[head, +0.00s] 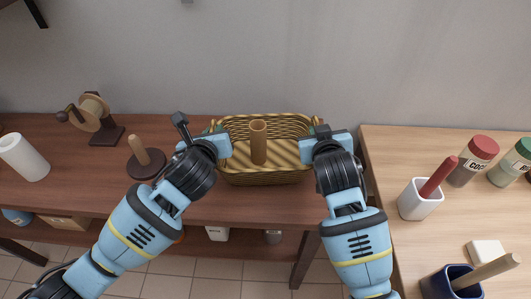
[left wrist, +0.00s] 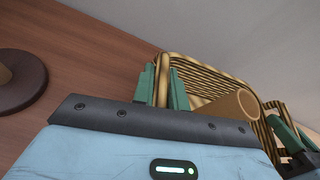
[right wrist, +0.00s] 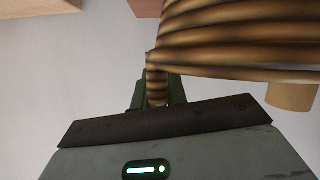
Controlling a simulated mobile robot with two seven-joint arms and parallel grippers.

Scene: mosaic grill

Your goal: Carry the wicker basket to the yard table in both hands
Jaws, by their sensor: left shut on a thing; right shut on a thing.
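The wicker basket (head: 265,178), woven in tan and dark bands, is upright at the back of the brown wooden table. An upright brown cylinder (head: 258,142) stands inside it. My left gripper (head: 219,131) is shut on the basket's left end; in the left wrist view its green fingers (left wrist: 164,86) straddle the wicker rim. My right gripper (head: 321,131) is shut on the right end; in the right wrist view its fingers (right wrist: 157,92) close around a wicker handle. I cannot tell whether the basket's bottom touches the tabletop. No table is identifiable as the yard table.
The brown table (head: 90,185) also holds a paper roll (head: 25,158), a round wooden stand (head: 146,160) and a wheel-like device (head: 95,115). A lighter table (head: 400,150) on the right carries a white holder (head: 420,200), seasoning jars (head: 473,160) and a blue pot (head: 450,284). A wall stands behind.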

